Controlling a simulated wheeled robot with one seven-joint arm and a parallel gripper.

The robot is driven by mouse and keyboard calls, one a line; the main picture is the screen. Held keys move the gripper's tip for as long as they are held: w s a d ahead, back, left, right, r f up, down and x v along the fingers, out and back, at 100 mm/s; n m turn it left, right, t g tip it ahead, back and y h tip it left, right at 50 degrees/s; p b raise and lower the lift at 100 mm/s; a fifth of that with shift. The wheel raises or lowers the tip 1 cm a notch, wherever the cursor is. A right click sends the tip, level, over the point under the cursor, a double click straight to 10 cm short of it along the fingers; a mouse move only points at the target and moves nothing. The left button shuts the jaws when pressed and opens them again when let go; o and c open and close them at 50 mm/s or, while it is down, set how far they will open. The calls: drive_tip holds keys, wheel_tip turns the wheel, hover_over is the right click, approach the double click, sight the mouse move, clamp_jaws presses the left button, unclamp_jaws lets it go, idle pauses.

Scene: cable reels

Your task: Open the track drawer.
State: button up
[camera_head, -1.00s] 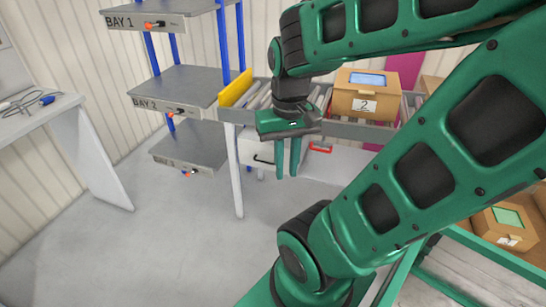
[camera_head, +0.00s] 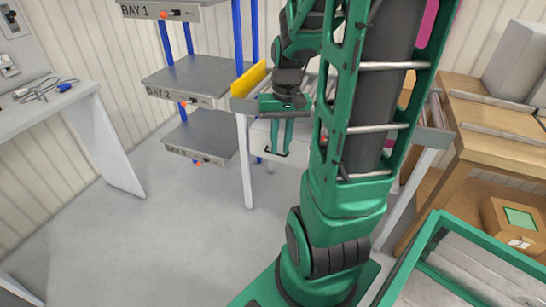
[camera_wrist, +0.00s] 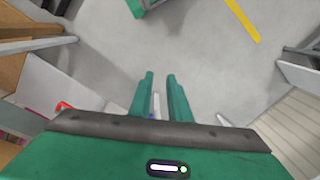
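The track drawer (camera_head: 260,136) has a pale front under the roller track (camera_head: 240,105) and looks shut. Its black handle (camera_head: 267,150) shows low on the front, partly behind my fingertips. My gripper (camera_head: 281,151) points down in front of the drawer, with its two green fingers parted and nothing visible between them. I cannot tell whether the fingers touch the handle. In the wrist view the gripper (camera_wrist: 160,76) shows a narrow gap between the fingers. A red handle (camera_wrist: 63,106) on a pale panel is left of them there. My arm hides the track's right part.
A shelf rack with bays (camera_head: 185,80) stands left of the track, and a yellow plate (camera_head: 249,81) at the track's end. A side table (camera_head: 70,95) is at the far left. A wooden bench (camera_head: 500,125) and cardboard box (camera_head: 515,220) are at right. The floor between is clear.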

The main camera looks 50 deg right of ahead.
drive_tip(key=w+d+f+m+t+y, duration=0.2)
drive_tip(key=w+d+f, duration=0.25)
drive_tip(key=f, duration=0.35)
drive_tip(key=w+d+f+m+t+y, duration=0.1)
drive_tip(key=w+d+f+m+t, duration=0.1)
drive_tip(key=w+d+f, duration=0.4)
drive_tip(key=w+d+f+m+t+y, duration=0.2)
drive_tip(key=w+f, duration=0.2)
drive_tip(key=f, duration=0.5)
drive_tip(key=d+f+m+t+h, duration=0.5)
drive_tip(key=d+f+m+t, duration=0.45)
drive_tip(key=d, duration=0.35)
drive_tip(key=shift+m, duration=0.35)
drive_tip(key=x, duration=1.1)
drive_tip(key=shift+d+f, duration=0.15)
drive_tip(key=shift+f, duration=0.1)
